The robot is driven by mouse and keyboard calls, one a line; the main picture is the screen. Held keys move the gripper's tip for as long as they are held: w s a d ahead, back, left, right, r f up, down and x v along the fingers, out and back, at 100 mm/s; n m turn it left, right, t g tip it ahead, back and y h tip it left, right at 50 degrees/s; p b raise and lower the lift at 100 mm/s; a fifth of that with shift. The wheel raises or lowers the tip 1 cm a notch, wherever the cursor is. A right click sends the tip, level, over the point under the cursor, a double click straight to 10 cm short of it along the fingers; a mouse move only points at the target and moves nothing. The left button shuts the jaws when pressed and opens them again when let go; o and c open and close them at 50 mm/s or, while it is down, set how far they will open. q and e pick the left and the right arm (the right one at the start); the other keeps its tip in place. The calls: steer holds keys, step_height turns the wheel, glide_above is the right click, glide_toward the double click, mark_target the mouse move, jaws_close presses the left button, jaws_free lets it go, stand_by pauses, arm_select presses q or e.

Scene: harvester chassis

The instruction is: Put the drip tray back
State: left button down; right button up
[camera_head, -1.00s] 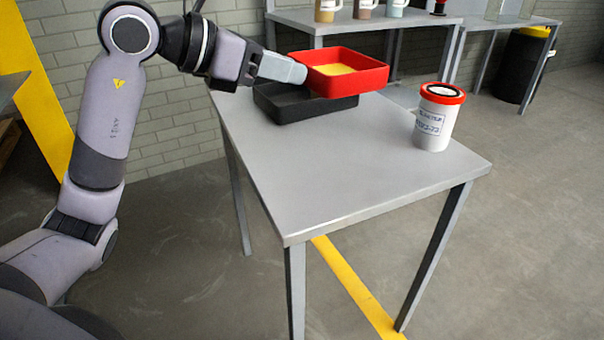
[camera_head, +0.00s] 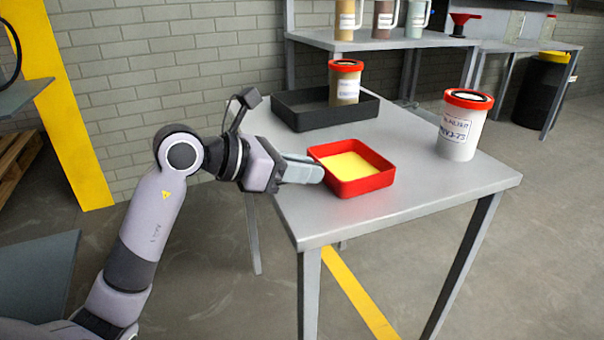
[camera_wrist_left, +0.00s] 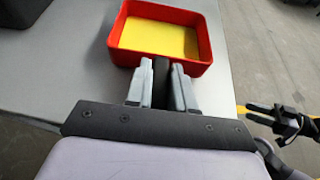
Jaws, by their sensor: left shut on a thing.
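The red drip tray (camera_head: 375,183) with a yellow bottom or contents sits level at the near left part of the grey table (camera_head: 440,193). It also shows in the left wrist view (camera_wrist_left: 190,66). I cannot tell whether it touches the tabletop. My left gripper (camera_head: 318,172) is shut at its left side. In the left wrist view a dark piece at the tray's edge lies between the fingers (camera_wrist_left: 167,85). A dark mechanical part at the right of that view may be my right gripper (camera_wrist_left: 285,122); its jaws are unclear.
A black tray (camera_head: 290,121) lies behind, with a red-lidded amber jar (camera_head: 346,88) standing in it. A white red-lidded canister (camera_head: 460,130) stands at the right. A back bench (camera_head: 380,43) holds jugs and a red funnel (camera_head: 462,22). The table's front right is clear.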

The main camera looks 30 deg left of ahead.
arm_select(q)
steer(key=shift+f, duration=0.15)
steer(key=c, duration=1)
jaws_free()
arm_select(e)
steer(key=shift+a, duration=0.1)
steer(key=shift+r, duration=0.15)
arm_select(q)
steer(key=shift+s+a+r, duration=0.1)
steer(key=shift+r, duration=0.2)
steer(key=p+v, duration=0.1)
steer(key=v, duration=1)
steer(key=shift+s+a+p, duration=0.2)
steer(key=shift+s+p, duration=0.1)
steer(key=shift+p, duration=0.05)
arm_select(e)
steer(key=shift+s+d+h, duration=0.25)
steer(key=shift+d+h, duration=0.15)
steer(key=shift+d, duration=0.3)
